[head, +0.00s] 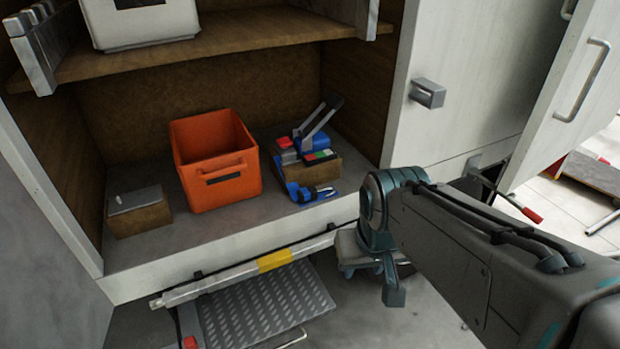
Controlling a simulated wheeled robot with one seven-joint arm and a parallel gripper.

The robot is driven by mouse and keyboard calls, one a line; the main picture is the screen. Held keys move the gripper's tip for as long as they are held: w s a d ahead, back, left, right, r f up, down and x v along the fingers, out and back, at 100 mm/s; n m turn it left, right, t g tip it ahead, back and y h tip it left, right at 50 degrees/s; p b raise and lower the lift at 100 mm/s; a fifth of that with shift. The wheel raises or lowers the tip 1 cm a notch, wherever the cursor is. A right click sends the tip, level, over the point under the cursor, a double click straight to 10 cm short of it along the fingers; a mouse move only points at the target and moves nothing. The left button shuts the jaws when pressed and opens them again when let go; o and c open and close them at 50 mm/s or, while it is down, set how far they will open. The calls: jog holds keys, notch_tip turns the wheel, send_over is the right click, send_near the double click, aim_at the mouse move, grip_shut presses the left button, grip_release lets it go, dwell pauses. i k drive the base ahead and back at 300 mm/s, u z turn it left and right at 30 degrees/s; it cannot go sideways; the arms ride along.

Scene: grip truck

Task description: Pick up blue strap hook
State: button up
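A blue strap hook (304,193) lies at the front right of the cabinet's lower shelf. Its blue strap hangs together with a grey metal hook end near the shelf's front edge, in front of a small brown box (325,171). My arm reaches in from the lower right. Its end, with my gripper (372,268), is below and to the right of the strap hook, in front of the shelf and apart from it.
An orange bin (222,188) stands mid-shelf, with a brown box (138,211) to its left. Blue, red and grey items (308,150) crowd behind the strap hook. An upper shelf (240,45) overhangs. A pole with yellow tape (273,261) runs below the shelf. An open door (570,90) stands right.

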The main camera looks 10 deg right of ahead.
aim_at(305, 195)
jog(key=z, duration=1.2)
jog(key=i, duration=1.2)
jog(key=u, duration=2.4)
